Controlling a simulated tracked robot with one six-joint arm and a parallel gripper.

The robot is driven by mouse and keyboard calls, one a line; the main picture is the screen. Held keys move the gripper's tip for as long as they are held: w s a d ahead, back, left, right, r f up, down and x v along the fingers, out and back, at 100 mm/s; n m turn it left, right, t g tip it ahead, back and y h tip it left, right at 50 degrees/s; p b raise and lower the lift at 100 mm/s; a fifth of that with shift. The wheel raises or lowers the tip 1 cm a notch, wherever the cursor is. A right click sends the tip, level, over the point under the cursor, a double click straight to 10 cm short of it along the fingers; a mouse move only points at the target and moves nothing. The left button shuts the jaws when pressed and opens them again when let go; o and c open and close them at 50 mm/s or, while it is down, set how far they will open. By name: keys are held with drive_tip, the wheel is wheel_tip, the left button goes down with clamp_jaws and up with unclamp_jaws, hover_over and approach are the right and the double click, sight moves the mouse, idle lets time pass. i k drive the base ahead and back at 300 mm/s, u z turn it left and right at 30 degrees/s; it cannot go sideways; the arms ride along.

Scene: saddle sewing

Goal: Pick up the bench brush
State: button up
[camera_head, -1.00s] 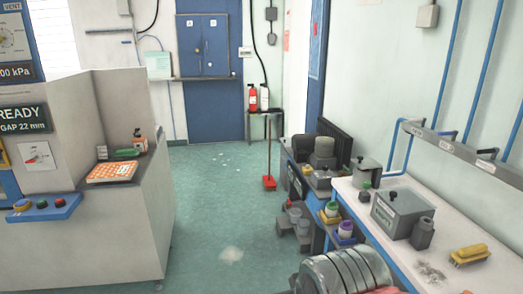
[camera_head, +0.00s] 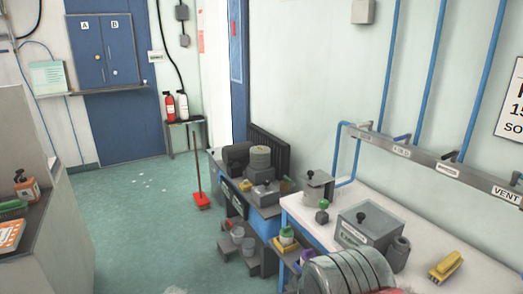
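A brush with a yellow body and pale bristles (camera_head: 446,265), which looks like the bench brush, lies on the white bench top (camera_head: 490,277) at the lower right. It lies to the right of a grey box with a black knob (camera_head: 366,228) and a small grey canister (camera_head: 396,254). Nothing is touching the brush that I can see. A ribbed grey part of my own arm shows at the bottom centre, in front of the bench's near edge. My gripper is not in view.
A lower blue bench (camera_head: 265,225) with pots and boxes adjoins the white bench. A red broom (camera_head: 198,175) stands on the green floor (camera_head: 135,225), which is open at left centre. A grey cabinet (camera_head: 48,250) stands at left. Pipes run along the wall.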

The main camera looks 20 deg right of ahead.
sight(453, 260)
drive_tip(key=z, duration=0.4)
drive_tip(key=i, duration=0.55)
drive_tip(key=z, duration=0.7)
drive_tip(key=i, duration=0.5)
drive_tip(key=z, duration=0.3)
